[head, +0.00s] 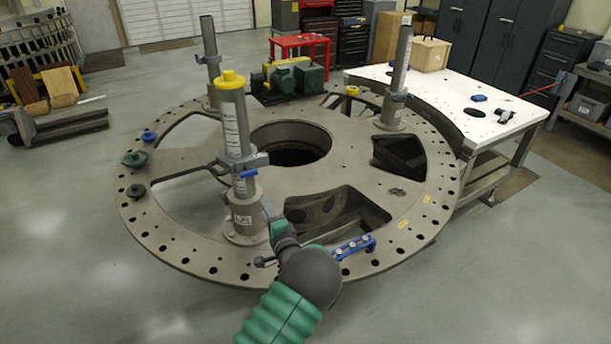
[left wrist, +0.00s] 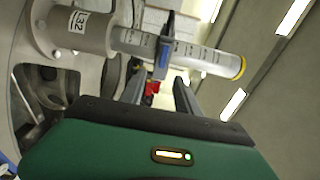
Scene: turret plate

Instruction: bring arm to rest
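The round grey turret plate (head: 360,150) fills the middle of the head view. A grey post (head: 233,125) with a yellow cap stands upright at its front left, with a clamp and blue handle (head: 249,174) partway up. My left gripper (head: 268,208) is just right of this post's lower part, with my green-sleeved forearm behind it. In the left wrist view the two fingers (left wrist: 160,92) are apart with nothing between them. The capped post (left wrist: 180,48) and its blue clamp handle (left wrist: 163,55) lie beyond the fingertips. My right gripper is not in view.
Two other grey posts stand on the plate, at the back left (head: 209,62) and back right (head: 396,75). A blue bracket (head: 353,247) lies on the front rim, close right of my arm. A white-topped table (head: 500,108) adjoins the plate at right. Floor is clear at front left.

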